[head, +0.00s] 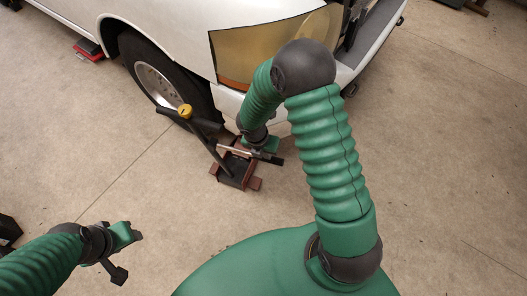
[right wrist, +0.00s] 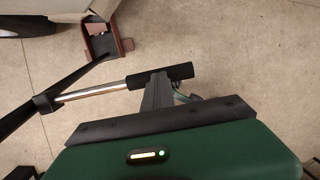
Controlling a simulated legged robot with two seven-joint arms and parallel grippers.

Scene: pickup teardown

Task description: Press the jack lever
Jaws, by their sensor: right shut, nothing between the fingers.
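The jack (head: 237,172) has a red-brown frame and stands on the floor by the truck's front wheel. Its red-brown end also shows at the top of the right wrist view (right wrist: 104,40). A dark pole (head: 210,150) with a yellow cap (head: 185,111) rises from it. A silver bar (right wrist: 92,92) runs from the pole to a black grip (right wrist: 178,72). My right gripper (right wrist: 158,78) is shut and empty, its fingertips at this grip; I cannot tell if they touch. In the head view, my arm partly hides it. My left gripper (head: 128,235) is low at left; its jaw state is unclear.
The white pickup (head: 180,20) stands behind the jack, its front wheel (head: 160,80) close to the pole. A red and black item (head: 88,50) lies beyond the wheel. Dark objects stand at the left edge (head: 8,230). The floor between my left gripper and the jack is clear.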

